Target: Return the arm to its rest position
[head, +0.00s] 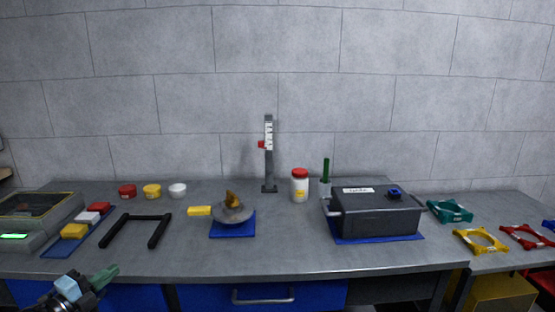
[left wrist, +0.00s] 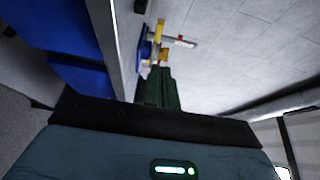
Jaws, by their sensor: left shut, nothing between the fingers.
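My left gripper (head: 112,270) shows at the lower left of the head view, in front of the table's front edge and low beside the blue drawers. Its green fingers are together and hold nothing. In the left wrist view the dark green fingers (left wrist: 161,72) point away along the table's edge, apart from any object. My right gripper is in neither view.
The grey table (head: 290,250) carries a black U-shaped frame (head: 137,230), a grey rounded piece on a blue mat (head: 233,230), a red-lidded jar (head: 300,185) and a dark box (head: 374,215). A drawer handle (head: 263,298) sticks out below.

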